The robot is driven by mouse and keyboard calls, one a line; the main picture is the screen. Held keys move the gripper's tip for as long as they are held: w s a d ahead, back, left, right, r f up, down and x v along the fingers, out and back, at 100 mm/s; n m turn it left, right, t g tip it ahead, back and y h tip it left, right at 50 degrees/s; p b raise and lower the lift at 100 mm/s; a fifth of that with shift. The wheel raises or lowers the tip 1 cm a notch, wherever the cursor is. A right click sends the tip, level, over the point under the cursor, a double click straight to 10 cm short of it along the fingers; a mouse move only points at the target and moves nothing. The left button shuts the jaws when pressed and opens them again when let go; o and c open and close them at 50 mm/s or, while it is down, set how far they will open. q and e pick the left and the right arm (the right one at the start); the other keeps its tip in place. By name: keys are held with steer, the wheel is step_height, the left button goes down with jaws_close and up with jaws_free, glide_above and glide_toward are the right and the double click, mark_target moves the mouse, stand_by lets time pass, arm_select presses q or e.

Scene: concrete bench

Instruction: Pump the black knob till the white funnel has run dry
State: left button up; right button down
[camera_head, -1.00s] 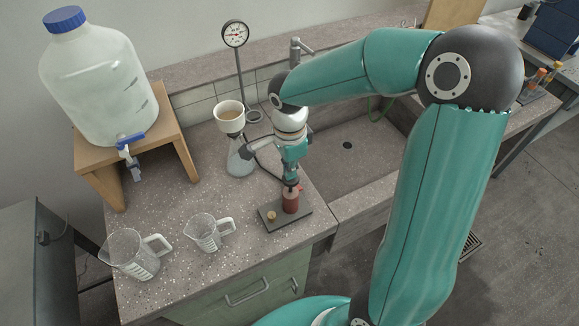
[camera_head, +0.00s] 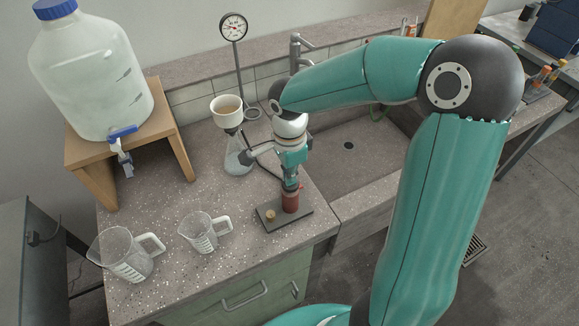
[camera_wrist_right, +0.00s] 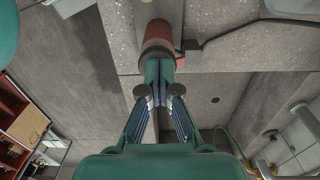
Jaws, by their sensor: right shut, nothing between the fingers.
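The hand pump is a red cylinder (camera_head: 290,202) on a dark base plate (camera_head: 297,219); it also shows in the right wrist view (camera_wrist_right: 158,32). My right gripper (camera_head: 291,185) points down right at the top of the pump, with its fingers shut together and nothing between them. In the right wrist view the fingertips (camera_wrist_right: 160,72) cover the pump's top, and I cannot make out the black knob. The white funnel (camera_head: 227,118) sits on a glass flask (camera_head: 239,158) and still holds brownish liquid. My left gripper is not in view.
A round gauge (camera_head: 233,27) stands on a post behind the funnel. Two clear jugs stand at the front left, one here (camera_head: 204,233) and one nearer the edge (camera_head: 126,256). A large bottle (camera_head: 92,75) rests on a wooden stand (camera_head: 88,180). A sink (camera_head: 350,165) lies to the right.

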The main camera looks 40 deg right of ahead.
steer(key=shift+s+a+f, duration=0.1)
steer(key=shift+s+f, duration=0.05)
steer(key=r+p, duration=0.1)
steer(key=r, duration=0.1)
steer(key=r+p, duration=0.2)
steer(key=shift+w+r, duration=0.2)
steer(key=shift+r, duration=0.1)
step_height(320, 180, up, 10)
steer(key=b, duration=0.1)
steer(key=shift+f, duration=0.2)
stand_by(0.7)
